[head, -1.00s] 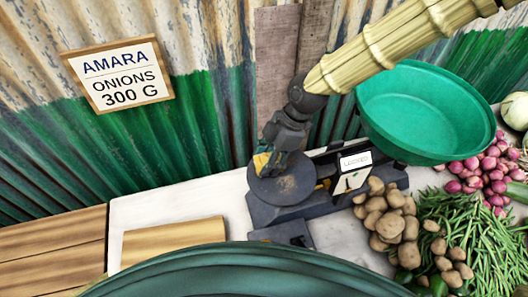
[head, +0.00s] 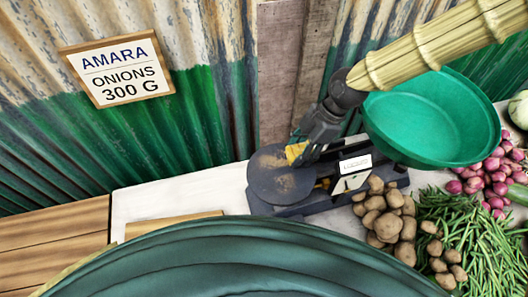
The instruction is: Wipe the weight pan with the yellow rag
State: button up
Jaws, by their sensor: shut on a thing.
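The weight pan (head: 270,186) is a dark round plate on the left end of the balance scale. Brown dusty smudges show on it, mostly right of its middle. My gripper (head: 303,155) is at the pan's back right edge, shut on the yellow rag (head: 294,152). Only a small part of the rag shows beside the fingers. I cannot tell whether the rag touches the pan.
The green bowl (head: 430,120) sits on the scale's right side, close to my arm. Potatoes (head: 385,212), green beans (head: 460,225) and red onions (head: 490,172) lie at the right. A corrugated wall (head: 205,130) stands behind. The white tabletop (head: 180,195) is clear left of the pan.

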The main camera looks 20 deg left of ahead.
aim_at(301, 149)
jog(key=shift+w+r+p, duration=0.1)
jog(key=shift+r+p, duration=2.8)
jog(key=shift+r, duration=1.1)
